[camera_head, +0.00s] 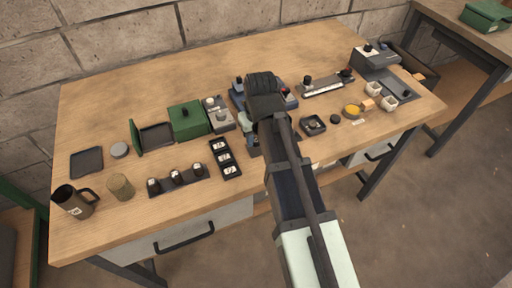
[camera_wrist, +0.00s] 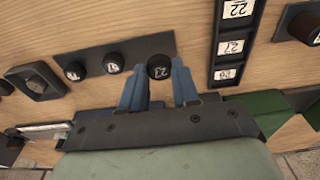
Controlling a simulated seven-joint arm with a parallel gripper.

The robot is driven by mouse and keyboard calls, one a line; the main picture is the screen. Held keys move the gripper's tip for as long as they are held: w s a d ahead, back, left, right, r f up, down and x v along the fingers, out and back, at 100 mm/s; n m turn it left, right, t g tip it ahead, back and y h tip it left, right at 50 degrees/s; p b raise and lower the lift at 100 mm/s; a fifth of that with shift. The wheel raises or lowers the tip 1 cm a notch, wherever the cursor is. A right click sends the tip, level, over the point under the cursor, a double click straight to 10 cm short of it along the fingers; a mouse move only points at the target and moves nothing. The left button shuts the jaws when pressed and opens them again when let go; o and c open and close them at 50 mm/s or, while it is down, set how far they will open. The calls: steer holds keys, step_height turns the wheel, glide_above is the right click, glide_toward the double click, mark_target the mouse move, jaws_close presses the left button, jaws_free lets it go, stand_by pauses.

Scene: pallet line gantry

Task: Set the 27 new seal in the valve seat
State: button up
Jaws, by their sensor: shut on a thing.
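My gripper (camera_wrist: 158,82) is shut on a round black seal with a white label (camera_wrist: 159,67), which seems to read 27. The seal is between the blue fingertips, at the end of a dark rack (camera_wrist: 138,52); I cannot tell whether it is clear of the rack. Two other labelled black seals (camera_wrist: 94,67) stand along the rack. A dark square block with a round opening (camera_wrist: 33,82), which may be the valve seat, is at the left of the wrist view; it also shows in the head view (camera_head: 312,125). In the head view my gripper (camera_head: 253,147) is mostly hidden behind my arm.
A black tray with labelled compartments (camera_head: 225,159) stands beside my gripper. A second rack with knobs (camera_head: 178,180) and a green box (camera_head: 188,119) are further left. The table front right (camera_head: 345,143) is bare.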

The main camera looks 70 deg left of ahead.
mark_target(256, 138)
steer(key=shift+r, duration=1.55)
steer(key=shift+w+a, duration=0.2)
steer(key=shift+w, duration=0.05)
steer(key=w+a+r, duration=0.2)
steer(key=a, duration=0.6)
steer(key=w+a+r, duration=0.1)
steer(key=w+a, duration=0.1)
steer(key=a, duration=0.6)
steer(key=shift+w+a+r, duration=0.3)
steer(key=shift+a+r, duration=0.05)
steer(key=shift+a, duration=0.05)
steer(key=shift+f, duration=0.15)
steer(key=shift+f, duration=2.9)
steer(key=shift+f, duration=0.45)
